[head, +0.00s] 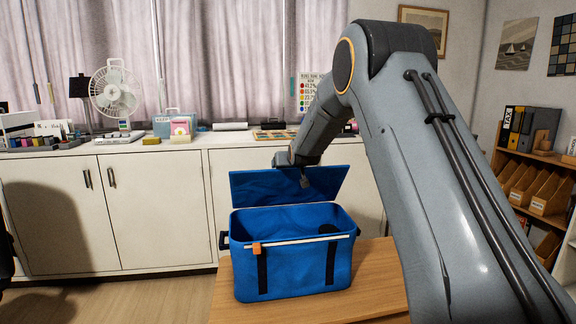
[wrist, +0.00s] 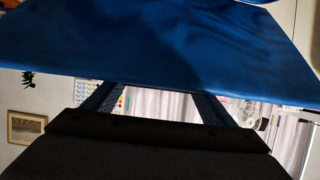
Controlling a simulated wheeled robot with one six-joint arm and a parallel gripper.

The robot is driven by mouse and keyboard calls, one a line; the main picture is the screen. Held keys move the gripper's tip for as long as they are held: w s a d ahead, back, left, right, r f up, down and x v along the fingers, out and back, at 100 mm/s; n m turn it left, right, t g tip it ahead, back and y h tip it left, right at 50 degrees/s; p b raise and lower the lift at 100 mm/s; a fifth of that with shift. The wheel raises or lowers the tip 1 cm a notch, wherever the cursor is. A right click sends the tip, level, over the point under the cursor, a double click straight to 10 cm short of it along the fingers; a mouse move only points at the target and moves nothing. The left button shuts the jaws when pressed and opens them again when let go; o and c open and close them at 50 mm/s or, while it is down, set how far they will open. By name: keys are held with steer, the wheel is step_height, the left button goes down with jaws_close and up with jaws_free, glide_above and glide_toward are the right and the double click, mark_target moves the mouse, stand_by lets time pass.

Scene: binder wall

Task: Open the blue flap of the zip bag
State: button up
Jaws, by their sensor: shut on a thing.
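The blue zip bag (head: 291,270) stands on a wooden table in the head view. Its blue flap (head: 262,187) is raised and tilted up at the back, and the bag's mouth is open below it. My gripper (head: 304,181) is at the flap's upper right part, shut on the flap. In the wrist view the blue flap (wrist: 160,45) fills the top, and the two dark fingers of my gripper (wrist: 155,92) reach its edge. The fingertips are hidden behind the flap there. An orange zip pull (head: 257,248) hangs at the bag's front left rim.
The wooden table (head: 375,285) has bare room right of the bag. White cabinets (head: 150,215) stand behind, with a fan (head: 115,92) and small items on top. A shelf with binders (head: 535,185) stands at the right.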

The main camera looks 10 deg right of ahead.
steer(key=shift+a+r, duration=0.15)
steer(key=shift+a, duration=0.1)
steer(key=o, duration=1.4)
steer(key=shift+o, duration=0.5)
steer(key=shift+s+d, duration=0.1)
steer(key=v, duration=0.7)
steer(key=shift+s+b, duration=0.35)
steer(key=shift+r, duration=0.1)
